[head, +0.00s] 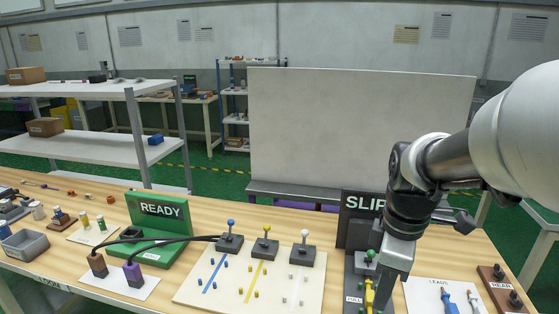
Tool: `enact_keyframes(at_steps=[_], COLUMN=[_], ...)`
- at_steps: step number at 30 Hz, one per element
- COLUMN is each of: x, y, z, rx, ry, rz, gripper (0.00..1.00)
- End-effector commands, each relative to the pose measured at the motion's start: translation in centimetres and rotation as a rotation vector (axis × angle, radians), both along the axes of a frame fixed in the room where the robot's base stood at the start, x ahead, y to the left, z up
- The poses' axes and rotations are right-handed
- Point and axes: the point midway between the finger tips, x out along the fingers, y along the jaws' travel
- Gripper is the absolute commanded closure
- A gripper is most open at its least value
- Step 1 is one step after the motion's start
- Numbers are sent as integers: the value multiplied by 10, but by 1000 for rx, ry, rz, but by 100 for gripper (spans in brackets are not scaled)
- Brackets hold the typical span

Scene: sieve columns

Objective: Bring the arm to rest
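My arm reaches in from the right, and my gripper (386,287) points down at the front of the wooden bench. It is close to the dark station with the SLIP sign (361,203), which has a green knob (370,256) and a yellow part (369,293). I cannot tell whether the gripper touches this station. The fingers are seen from behind and run near the lower picture edge, so I cannot tell whether they are open or hold anything.
Left of my gripper is a pale board (230,290) with coloured pegs and three knobbed dark blocks. A green READY stand (160,222) with black cables is further left. Right are a LEADS card (425,291) and a brown block (497,283). A large blank panel (350,130) stands behind the bench.

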Motion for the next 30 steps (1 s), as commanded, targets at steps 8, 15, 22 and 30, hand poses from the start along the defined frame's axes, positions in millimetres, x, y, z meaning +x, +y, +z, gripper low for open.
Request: enact_keyframes(at_steps=[8,15,22,30], x=[-43,-69,-76,-76], y=[52,74,79,79], z=[51,66,112,175], rx=[118,261,311,310], ry=[-238,-348,-368,-367], rz=[-570,-897,-1001,-999], gripper=[67,67,67,67])
